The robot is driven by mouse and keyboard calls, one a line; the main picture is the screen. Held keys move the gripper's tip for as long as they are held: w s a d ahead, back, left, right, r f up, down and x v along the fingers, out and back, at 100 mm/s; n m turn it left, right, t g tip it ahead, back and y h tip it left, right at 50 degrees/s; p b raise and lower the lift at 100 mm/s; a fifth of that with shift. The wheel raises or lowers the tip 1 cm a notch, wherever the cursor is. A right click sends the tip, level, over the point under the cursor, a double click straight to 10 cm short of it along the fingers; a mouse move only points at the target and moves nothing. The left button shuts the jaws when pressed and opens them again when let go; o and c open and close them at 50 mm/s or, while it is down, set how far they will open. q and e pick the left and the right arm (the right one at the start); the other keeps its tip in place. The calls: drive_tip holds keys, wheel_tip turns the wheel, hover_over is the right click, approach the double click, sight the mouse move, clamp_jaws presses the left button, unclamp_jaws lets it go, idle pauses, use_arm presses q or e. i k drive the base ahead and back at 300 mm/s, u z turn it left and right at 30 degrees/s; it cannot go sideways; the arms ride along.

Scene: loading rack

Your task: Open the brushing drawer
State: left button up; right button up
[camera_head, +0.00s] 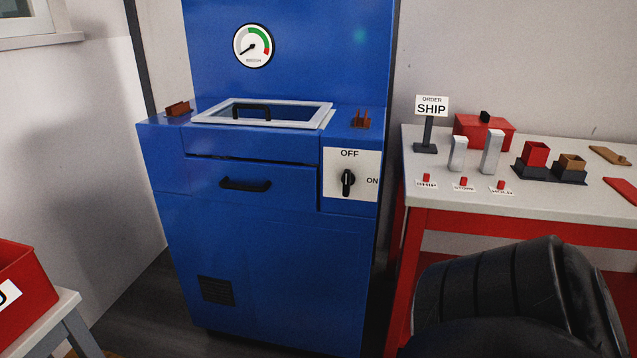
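The drawer (290,187) is a blue front panel with a black bar handle (245,184), set in the upper front of the blue machine (290,270). Its face looks flush with the machine, with a thin dark gap along its top edge, so it appears shut. Neither of my grippers is in view. A dark, ribbed arm part of mine fills the lower right corner, well to the right of the drawer, and nothing touches the handle.
A grey-framed lid (205,119) with a black handle tops the machine. A knob panel (352,161) marked OFF/ON sits right of the drawer. A red-framed table (425,189) with small items stands at right, a red bin (25,280) at lower left. Space before the drawer is clear.

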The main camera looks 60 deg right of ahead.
sight(295, 186)
drive_tip(key=z, duration=1.45)
drive_tip(key=k, duration=0.2)
drive_tip(key=u, duration=3.5)
drive_tip(key=i, duration=0.1)
drive_tip(key=z, duration=1.95)
drive_tip(key=i, duration=0.85)
drive_tip(key=z, duration=0.65)
drive_tip(key=i, duration=0.75)
drive_tip(key=z, duration=0.75)
